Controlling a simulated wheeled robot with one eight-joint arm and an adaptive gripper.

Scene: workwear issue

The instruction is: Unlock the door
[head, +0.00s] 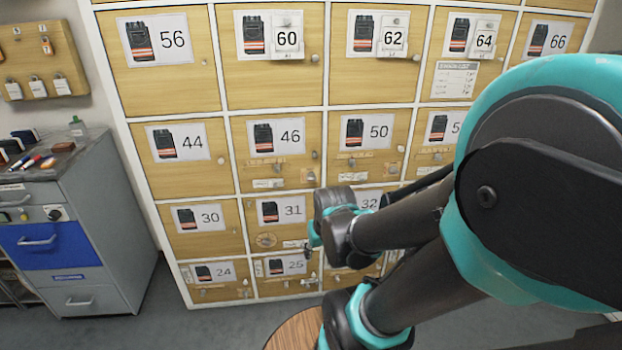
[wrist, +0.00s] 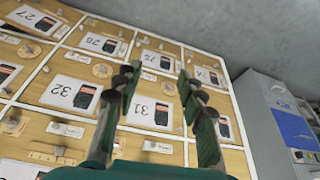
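A wall of numbered wooden doors fills the middle of the head view. Door 31 (head: 260,222) and door 32 (head: 367,200) are in the lower rows, and door 32 is partly hidden by my arm. My gripper (head: 312,238) is in front of the lower doors, near door 31. In the wrist view my gripper (wrist: 158,84) has its two fingers apart with nothing between them. The label of door 31 (wrist: 150,110) shows upside down behind the fingers, and door 32 (wrist: 45,118) is to the left. All visible doors look closed. I cannot tell which are locked.
A wooden board (head: 40,62) with hanging tags is on the wall at upper left. A grey cabinet (head: 100,215) with a blue drawer stands left of the doors, with small items on top. A round wooden top (head: 292,330) is at the bottom. Grey floor is clear between.

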